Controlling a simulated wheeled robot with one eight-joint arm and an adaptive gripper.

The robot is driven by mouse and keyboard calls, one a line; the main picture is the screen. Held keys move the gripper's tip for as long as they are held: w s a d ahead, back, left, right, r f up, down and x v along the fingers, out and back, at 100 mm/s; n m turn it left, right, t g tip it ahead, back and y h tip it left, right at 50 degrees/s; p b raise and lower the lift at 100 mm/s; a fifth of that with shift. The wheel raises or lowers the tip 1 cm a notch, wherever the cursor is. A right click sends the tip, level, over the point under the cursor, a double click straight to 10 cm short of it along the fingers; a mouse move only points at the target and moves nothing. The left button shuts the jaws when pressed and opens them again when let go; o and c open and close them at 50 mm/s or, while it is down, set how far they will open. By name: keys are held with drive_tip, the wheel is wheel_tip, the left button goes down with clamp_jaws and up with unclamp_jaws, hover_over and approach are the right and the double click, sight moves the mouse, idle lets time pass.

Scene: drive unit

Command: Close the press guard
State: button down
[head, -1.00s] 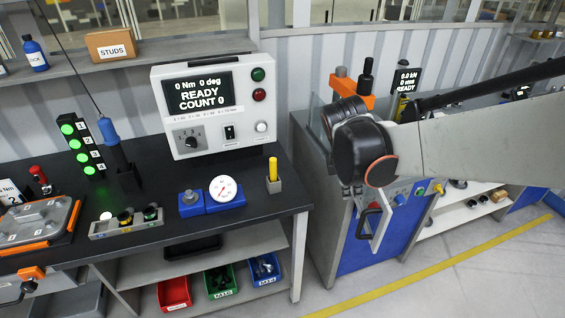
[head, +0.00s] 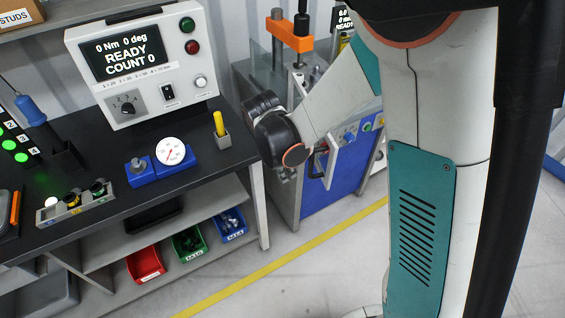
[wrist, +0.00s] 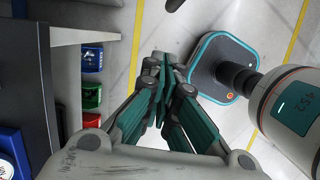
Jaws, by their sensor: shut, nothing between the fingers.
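The press (head: 290,40), with an orange crosshead on posts, stands on a grey and blue cabinet right of the bench. A pale framed panel with a black handle (head: 318,162), which looks like the press guard, hangs at the front of the cabinet, below the press top. My arm partly covers it. My gripper (head: 286,174) is small and mostly hidden under my dark wrist, just left of the handle in the picture; I cannot tell whether they touch. In the wrist view my gripper (wrist: 164,62) is shut and empty, its fingertips together.
The black bench (head: 190,178) with a control box (head: 145,65), a dial gauge (head: 171,151) and a yellow-topped holder (head: 220,130) is at left. Red, green and blue bins (head: 146,264) sit below it. Grey floor with a yellow line (head: 270,268) is open in front.

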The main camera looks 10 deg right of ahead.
drive_tip(key=shift+w+d, duration=0.25)
drive_tip(key=shift+d, duration=0.75)
drive_tip(key=shift+w+d, duration=0.25)
drive_tip(key=shift+d, duration=0.7)
drive_tip(key=shift+d, duration=0.1)
